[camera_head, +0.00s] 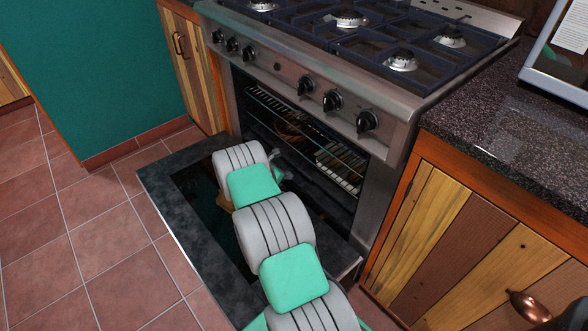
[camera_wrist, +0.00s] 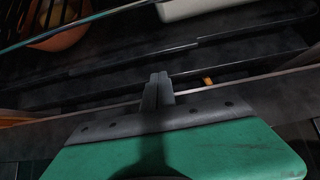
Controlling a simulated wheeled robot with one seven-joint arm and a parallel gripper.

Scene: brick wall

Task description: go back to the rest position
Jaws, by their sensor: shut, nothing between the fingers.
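My arm reaches from the bottom of the head view over the lowered oven door (camera_head: 165,190). My gripper (camera_head: 280,154) is at the oven opening, partly hidden by my own arm. In the wrist view my gripper (camera_wrist: 158,84) has its two fingers together, with nothing between them. The fingers point into the oven (camera_head: 350,205), whose rack (camera_head: 262,98) lies beyond them. An orange-brown bowl (camera_wrist: 62,34) is in the oven, apart from the fingers. A pale object (camera_wrist: 188,8) shows at the top of the wrist view.
The stove top with burners (camera_head: 345,18) and the knobs (camera_head: 332,100) are above the opening. A dark stone counter (camera_head: 500,125) over wooden cabinets (camera_head: 455,235) stands to the right. Tiled floor (camera_head: 60,250) lies open to the left of the door.

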